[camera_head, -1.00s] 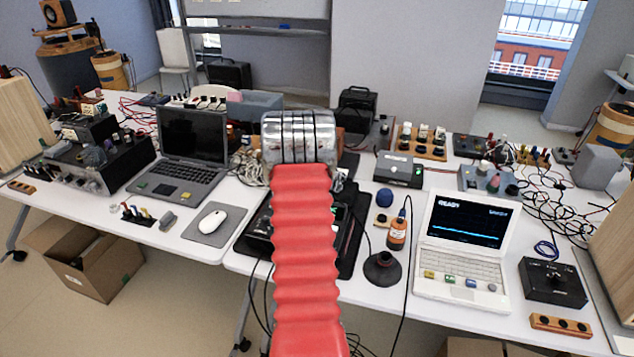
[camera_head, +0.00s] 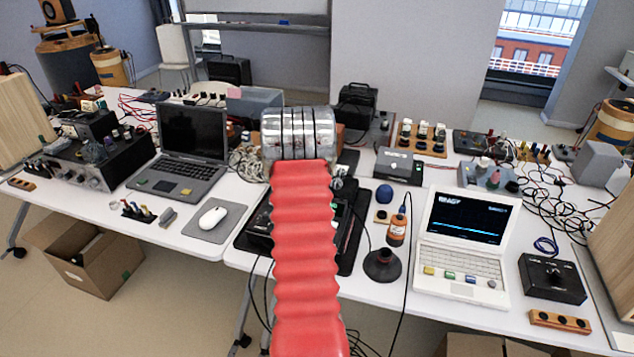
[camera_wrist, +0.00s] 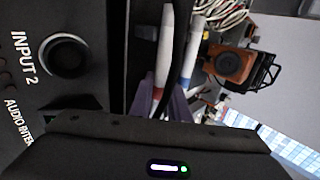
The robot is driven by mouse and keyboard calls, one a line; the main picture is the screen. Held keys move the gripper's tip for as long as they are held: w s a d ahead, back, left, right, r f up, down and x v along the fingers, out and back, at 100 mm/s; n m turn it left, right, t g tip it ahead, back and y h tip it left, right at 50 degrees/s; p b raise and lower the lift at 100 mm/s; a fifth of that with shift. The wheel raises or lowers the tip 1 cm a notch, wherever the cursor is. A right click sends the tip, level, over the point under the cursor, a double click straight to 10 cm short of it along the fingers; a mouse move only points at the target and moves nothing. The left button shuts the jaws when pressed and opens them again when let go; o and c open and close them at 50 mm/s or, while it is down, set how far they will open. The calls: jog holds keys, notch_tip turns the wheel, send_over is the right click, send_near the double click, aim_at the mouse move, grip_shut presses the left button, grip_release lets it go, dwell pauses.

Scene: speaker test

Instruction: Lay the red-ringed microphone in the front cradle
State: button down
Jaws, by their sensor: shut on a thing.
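The red-ringed microphone (camera_wrist: 165,45) is a pale stick in the wrist view, with its red ring low down near my gripper (camera_wrist: 165,118). My gripper's dark housing with a small lit display fills the bottom of that view. The gripper is shut on the microphone; the contact itself is largely hidden. A second pale stick with a blue ring (camera_wrist: 188,75) lies just right of it, past a dark curved strip. Purple-grey surfaces show below both. I cannot make out the front cradle. In the head view my red arm hides the gripper.
A black audio interface (camera_wrist: 25,90) marked INPUT 2 is close on the left of the wrist view. In the head view a dark laptop (camera_head: 192,135) stands left of my arm.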

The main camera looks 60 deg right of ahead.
jog(key=shift+f, duration=0.1)
dwell(0.3)
jog(key=c, duration=1.7)
grip_release()
jog(key=shift+a, duration=0.1)
jog(key=shift+o, duration=0.6)
jog(key=shift+f, duration=0.15)
jog(key=shift+a+f, duration=0.1)
jog(key=shift+a, duration=0.05)
jog(key=v, duration=1.4)
jog(key=shift+d+r, duration=0.3)
